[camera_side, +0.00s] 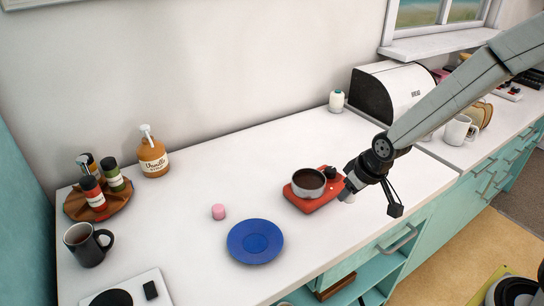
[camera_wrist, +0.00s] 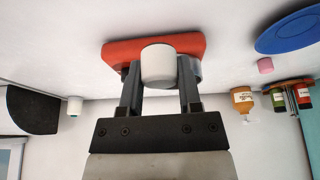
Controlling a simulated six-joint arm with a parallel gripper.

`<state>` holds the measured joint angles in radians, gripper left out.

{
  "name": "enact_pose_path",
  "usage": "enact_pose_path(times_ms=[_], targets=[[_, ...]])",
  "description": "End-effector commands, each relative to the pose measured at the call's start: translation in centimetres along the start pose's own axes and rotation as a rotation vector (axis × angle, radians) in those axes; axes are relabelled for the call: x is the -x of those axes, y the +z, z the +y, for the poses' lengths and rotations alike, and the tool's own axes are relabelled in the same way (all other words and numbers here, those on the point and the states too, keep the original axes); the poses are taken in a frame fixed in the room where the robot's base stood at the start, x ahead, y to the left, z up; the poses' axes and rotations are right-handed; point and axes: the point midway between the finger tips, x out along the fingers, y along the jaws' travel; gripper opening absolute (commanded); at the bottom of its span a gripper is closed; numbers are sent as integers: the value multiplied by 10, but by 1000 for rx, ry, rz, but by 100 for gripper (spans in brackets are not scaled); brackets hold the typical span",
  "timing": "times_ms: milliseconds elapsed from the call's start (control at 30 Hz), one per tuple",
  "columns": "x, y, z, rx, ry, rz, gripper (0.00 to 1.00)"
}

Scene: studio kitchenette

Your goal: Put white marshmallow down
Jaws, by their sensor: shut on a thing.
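My gripper (camera_side: 348,188) is shut on the white marshmallow (camera_wrist: 158,66), a short white cylinder held between both fingers in the wrist view. In the side view the marshmallow (camera_side: 346,197) is a small pale shape at the fingertips, held above the counter just right of the red burner (camera_side: 322,204). A dark-filled pot (camera_side: 308,183) stands on the burner. In the wrist view the marshmallow covers part of the burner (camera_wrist: 120,50) and most of the pot. A blue plate (camera_side: 255,241) lies on the counter, with a pink marshmallow (camera_side: 218,211) beside it.
A wooden tray (camera_side: 110,208) with several bottles, a syrup bottle (camera_side: 152,158) and a dark mug (camera_side: 86,243) stand at the left. A bread box (camera_side: 388,94) and white mug (camera_side: 457,130) stand at the back right. The counter between syrup bottle and pot is clear.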

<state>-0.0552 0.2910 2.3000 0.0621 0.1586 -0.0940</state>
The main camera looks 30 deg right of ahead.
Motion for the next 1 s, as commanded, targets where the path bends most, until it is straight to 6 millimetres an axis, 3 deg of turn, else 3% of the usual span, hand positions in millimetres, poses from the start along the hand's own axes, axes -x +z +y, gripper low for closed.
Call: enact_pose_path(times_ms=[300, 600, 800, 1000], targets=[[32, 1, -76, 273, -104, -2, 0], [67, 17, -145, 538, -221, 2, 0], [79, 25, -166, 628, -263, 5, 0], [81, 27, -170, 645, -272, 4, 0]])
